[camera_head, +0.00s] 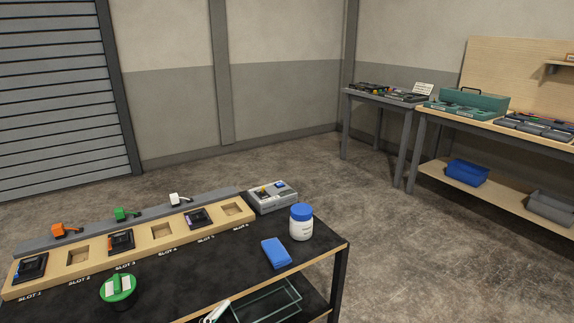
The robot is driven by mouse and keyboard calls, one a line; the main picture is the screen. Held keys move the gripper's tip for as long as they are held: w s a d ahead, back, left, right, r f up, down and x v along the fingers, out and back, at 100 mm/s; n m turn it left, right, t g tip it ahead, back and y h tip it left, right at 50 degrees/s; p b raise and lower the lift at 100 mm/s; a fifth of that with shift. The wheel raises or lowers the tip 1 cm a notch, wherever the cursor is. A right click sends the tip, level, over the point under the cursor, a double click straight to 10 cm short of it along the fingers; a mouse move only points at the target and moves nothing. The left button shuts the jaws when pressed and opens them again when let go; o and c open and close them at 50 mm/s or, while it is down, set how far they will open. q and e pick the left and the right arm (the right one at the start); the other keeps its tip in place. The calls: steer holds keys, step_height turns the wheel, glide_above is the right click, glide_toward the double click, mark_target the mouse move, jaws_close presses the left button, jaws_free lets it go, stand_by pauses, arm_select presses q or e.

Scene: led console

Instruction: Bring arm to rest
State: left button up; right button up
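Neither of my grippers nor my arms shows in the head view. A black-topped table (190,264) stands in front of me at the lower left. On it lies a long wooden slot board (142,237). Dark modules sit in slot 1 (30,268), slot 3 (121,242) and slot 5 (198,219). Slot 2 (78,257), slot 4 (161,230) and slot 6 (233,209) look empty. Behind the board, a grey rail carries an orange piece (66,230), a green piece (126,214) and a white piece (180,199).
A grey box (272,197), a blue-lidded white jar (301,223), a blue block (276,253) and a green round container (118,290) stand on the table. A green open tray (268,303) is below. Workbenches (428,119) stand at the back right; open floor lies between.

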arm_select(q)
steer(key=s+a+f+n+g+y, duration=0.2)
steer(key=s+a+f+n, duration=0.1)
steer(key=f, duration=0.4)
steer(key=s+a+f+n+g+y, duration=0.1)
steer(key=s+a+f+n+y, duration=0.1)
steer(key=s+a+f+n, duration=0.2)
steer(key=s+a+f+n+g+y, duration=0.2)
steer(key=s+f, duration=0.4)
steer(key=f, duration=0.5)
steer(key=shift+a+n+g, duration=0.3)
steer(key=shift+a+n, duration=0.35)
steer(key=shift+n, duration=0.05)
